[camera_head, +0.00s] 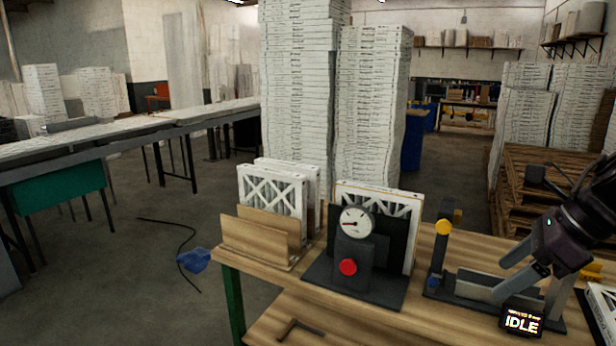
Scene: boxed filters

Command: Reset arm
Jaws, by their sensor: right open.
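My right gripper (508,272) comes in from the right edge, with its fingers apart and nothing seen between them. It is over a dark fixture (475,290) on the right part of the wooden table, near a small display reading IDLE (522,322). I cannot tell whether the fingers touch the fixture. My left gripper and arm are not in view. A white-framed filter (272,196) stands in a wooden rack (258,240) at the table's left. Another white-framed filter (378,192) stands upright in a black gauge stand with a round dial (356,222) and a red knob.
Wooden pallets (535,190) and tall stacks of boxed filters (370,110) stand behind. A long conveyor (110,140) runs at the left. A blue item (193,260) and a cable lie on the floor. Bare tabletop (430,320) shows in front.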

